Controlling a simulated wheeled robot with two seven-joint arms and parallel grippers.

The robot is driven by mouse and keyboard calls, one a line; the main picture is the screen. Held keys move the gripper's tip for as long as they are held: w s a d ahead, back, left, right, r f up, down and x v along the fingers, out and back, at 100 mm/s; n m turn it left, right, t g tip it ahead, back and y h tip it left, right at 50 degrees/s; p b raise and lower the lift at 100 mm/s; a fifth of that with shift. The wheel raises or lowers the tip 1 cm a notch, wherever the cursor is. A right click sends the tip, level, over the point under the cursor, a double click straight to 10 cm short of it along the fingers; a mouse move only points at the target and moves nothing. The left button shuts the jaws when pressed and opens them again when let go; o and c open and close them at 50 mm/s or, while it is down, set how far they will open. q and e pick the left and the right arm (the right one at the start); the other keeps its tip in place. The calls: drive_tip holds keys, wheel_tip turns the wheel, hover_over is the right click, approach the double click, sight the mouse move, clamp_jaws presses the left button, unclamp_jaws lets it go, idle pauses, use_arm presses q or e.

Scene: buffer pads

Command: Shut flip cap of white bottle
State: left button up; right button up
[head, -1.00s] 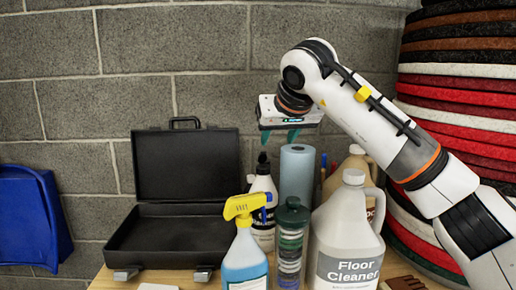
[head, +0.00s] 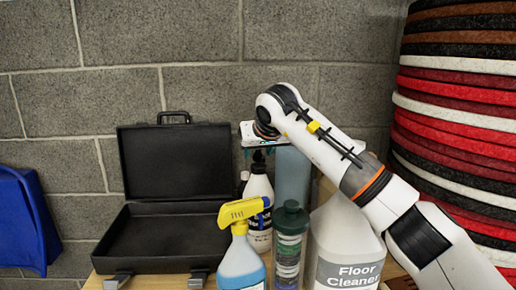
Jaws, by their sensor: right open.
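The white bottle (head: 259,188) with a black cap stands on the table behind the yellow-headed spray bottle. Its label is partly hidden by the spray head. The gripper is open and seems to hold nothing. The cap is small and partly covered by the fingers, so I cannot tell whether its flip lid is up or whether the fingers touch it. My left gripper is out of view.
A blue-grey roll (head: 292,180) stands right of the bottle. An open black case (head: 165,235) lies left. Stacked pads (head: 460,130) rise at right.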

drive_tip(key=shift+w+f, duration=0.3)
drive_tip(key=shift+f, duration=0.05)
drive_tip(key=shift+f, duration=0.1)
clamp_jaws()
drive_tip(key=t+b, duration=0.1)
drive_tip(key=b, duration=0.3)
drive_tip(key=s+f+t+b, duration=0.1)
drive_tip(key=t+b, duration=0.1)
drive_tip(key=b, duration=0.2)
drive_tip(key=shift+d+f+y, duration=0.1)
drive_tip(key=shift+y, duration=0.2)
drive_tip(key=shift+t+b, duration=0.6)
drive_tip(key=shift+b, duration=0.05)
drive_tip(key=shift+r, duration=0.2)
drive_tip(key=shift+s, duration=0.1)
